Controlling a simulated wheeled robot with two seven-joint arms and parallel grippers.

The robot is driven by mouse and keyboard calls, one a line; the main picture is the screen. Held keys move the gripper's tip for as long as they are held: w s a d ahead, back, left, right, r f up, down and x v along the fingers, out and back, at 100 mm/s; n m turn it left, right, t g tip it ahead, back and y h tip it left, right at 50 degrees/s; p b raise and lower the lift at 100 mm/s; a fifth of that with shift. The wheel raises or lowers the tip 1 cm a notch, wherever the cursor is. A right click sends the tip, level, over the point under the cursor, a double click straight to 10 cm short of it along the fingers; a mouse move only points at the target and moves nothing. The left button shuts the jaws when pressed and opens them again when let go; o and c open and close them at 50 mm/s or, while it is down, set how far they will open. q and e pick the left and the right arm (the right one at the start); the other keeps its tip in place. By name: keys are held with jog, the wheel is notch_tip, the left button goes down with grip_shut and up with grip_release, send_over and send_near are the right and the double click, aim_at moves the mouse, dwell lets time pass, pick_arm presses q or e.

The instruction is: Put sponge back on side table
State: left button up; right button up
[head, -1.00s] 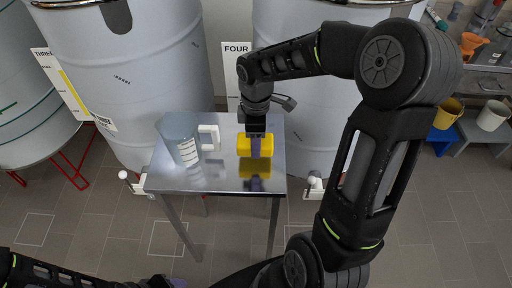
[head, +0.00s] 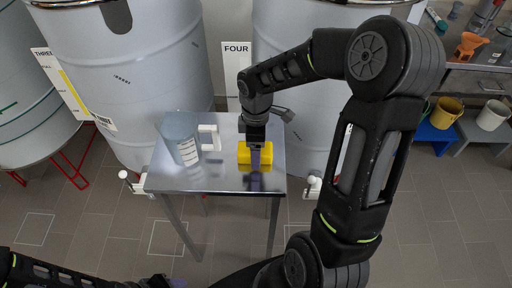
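The side table (head: 225,178) is a shiny metal table in front of the large tanks. The yellow sponge (head: 267,153) is at the right half of its top, at or just above the surface, with its reflection close beneath it.
A clear grey jug (head: 181,140) with a white handle and label stands on the table, left of the sponge. Large grey tanks (head: 130,80) stand close behind. A yellow bucket (head: 446,113) and a white bucket (head: 492,115) stand at the right. The front of the tabletop is clear.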

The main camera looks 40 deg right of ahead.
notch_tip(320, 180, up, 12)
dwell(0.6)
dwell(0.9)
